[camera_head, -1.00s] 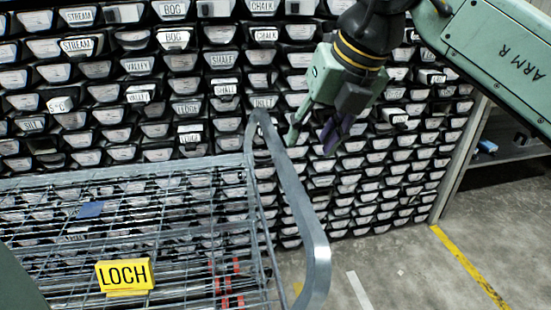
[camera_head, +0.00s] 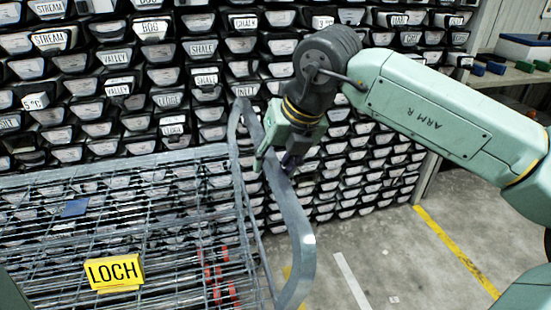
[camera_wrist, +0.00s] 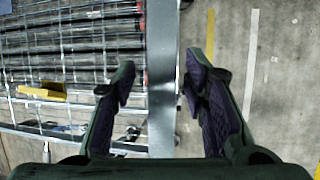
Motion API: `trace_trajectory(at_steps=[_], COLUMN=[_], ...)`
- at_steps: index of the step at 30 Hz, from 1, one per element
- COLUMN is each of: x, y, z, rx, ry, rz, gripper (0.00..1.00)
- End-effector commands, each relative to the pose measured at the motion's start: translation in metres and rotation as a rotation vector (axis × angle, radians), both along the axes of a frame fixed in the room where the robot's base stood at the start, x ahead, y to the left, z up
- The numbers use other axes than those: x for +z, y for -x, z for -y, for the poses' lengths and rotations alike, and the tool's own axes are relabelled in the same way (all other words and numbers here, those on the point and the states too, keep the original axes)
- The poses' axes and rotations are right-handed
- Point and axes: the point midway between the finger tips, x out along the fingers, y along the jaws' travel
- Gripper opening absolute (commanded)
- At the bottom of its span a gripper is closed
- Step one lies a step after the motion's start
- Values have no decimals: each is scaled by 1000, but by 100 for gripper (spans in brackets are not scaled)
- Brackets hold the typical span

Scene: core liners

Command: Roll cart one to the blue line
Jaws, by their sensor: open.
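A grey wire cart (camera_head: 130,165) with a tubular handle (camera_head: 305,245) fills the lower left of the head view. My gripper (camera_head: 273,166) is open at the handle's upper part. In the wrist view the handle (camera_wrist: 161,110) runs between the two spread fingers, with a gap visible on each side. I cannot tell how deep the bar sits between them. No number one is readable on the cart, and no blue line shows on the floor.
A wall of labelled core trays (camera_head: 200,75) stands close behind the cart. Bare concrete floor (camera_head: 400,255) lies to the right, with a yellow line (camera_head: 455,250) and a white line (camera_head: 352,282). A bench (camera_head: 510,75) with boxes is at the far right.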

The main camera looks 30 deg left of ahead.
Motion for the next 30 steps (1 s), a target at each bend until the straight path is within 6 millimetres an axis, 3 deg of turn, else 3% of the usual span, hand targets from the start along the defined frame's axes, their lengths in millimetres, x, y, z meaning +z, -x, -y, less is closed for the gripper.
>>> trace_trajectory(at_steps=[6, 24, 30], x=[0, 0, 0], y=[0, 0, 0], z=[0, 0, 0], rx=[0, 0, 0], ry=[0, 0, 0], rz=[0, 0, 0], gripper=[39, 0, 0])
